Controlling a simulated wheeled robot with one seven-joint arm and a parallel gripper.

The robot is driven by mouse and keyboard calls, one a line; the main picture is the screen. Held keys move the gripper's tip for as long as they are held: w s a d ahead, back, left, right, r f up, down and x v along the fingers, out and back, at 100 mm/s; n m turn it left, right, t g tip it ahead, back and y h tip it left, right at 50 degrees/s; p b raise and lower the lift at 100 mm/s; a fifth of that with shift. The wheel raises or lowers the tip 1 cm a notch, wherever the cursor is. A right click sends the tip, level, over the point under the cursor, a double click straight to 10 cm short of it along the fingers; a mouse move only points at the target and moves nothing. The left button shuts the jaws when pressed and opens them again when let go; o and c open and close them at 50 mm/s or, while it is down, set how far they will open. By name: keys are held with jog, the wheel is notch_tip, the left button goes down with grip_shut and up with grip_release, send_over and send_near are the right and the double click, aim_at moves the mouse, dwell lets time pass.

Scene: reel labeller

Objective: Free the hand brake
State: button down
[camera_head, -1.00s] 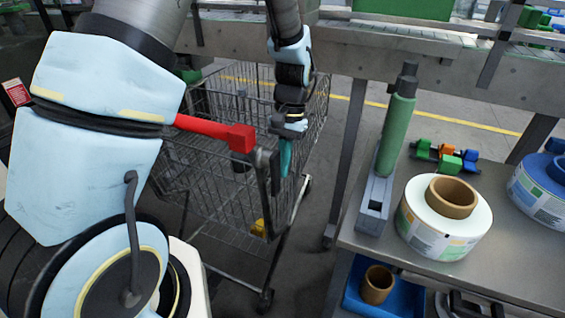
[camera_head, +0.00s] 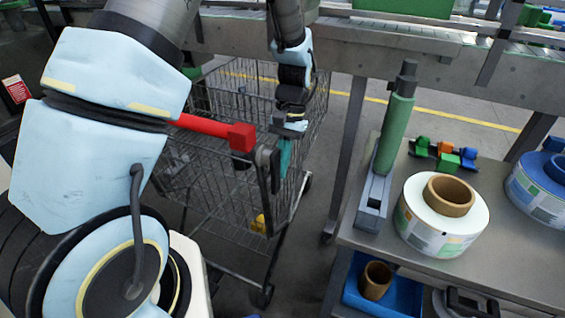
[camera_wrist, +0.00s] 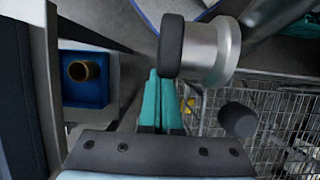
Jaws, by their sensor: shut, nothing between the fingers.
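A green lever (camera_head: 395,132) with a dark top stands nearly upright in a grey slotted base (camera_head: 373,200) at the bench's left edge. It looks like the hand brake, though I see no label. My gripper (camera_head: 285,158) points down left of the bench, in front of the trolley, apart from the lever. Its teal fingers (camera_wrist: 158,103) are together with nothing between them in the wrist view. A metal cylinder with a dark ring (camera_wrist: 205,52) shows close by there; I cannot tell what it belongs to.
A wire trolley (camera_head: 190,205) with a red handle (camera_head: 212,128) stands beside my gripper. A blue bin (camera_head: 350,297) with a brown core (camera_head: 376,280) sits below.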

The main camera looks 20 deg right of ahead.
aim_at(273, 182)
jog(key=shift+s+a, duration=0.1)
jog(key=g+y+p, duration=0.1)
jog(key=s+a+f+g+y+p, duration=0.1)
jog(key=g, duration=0.1)
jog(key=shift+s+y+p, duration=0.1)
jog(key=shift+y+p, duration=0.25)
jog(key=shift+y, duration=0.05)
jog(key=shift+s+a+f+g+y, duration=0.15)
jog(key=shift+s+a+g+y, duration=0.4)
jog(key=shift+g+y, duration=0.35)
jog(key=shift+s+a+g+y, duration=0.25)
jog(key=shift+g+y, duration=0.35)
jog(key=shift+g, duration=0.1)
jog(key=shift+s+a+r, duration=0.25)
jog(key=shift+s, duration=0.05)
jog(key=shift+s+a, duration=0.3)
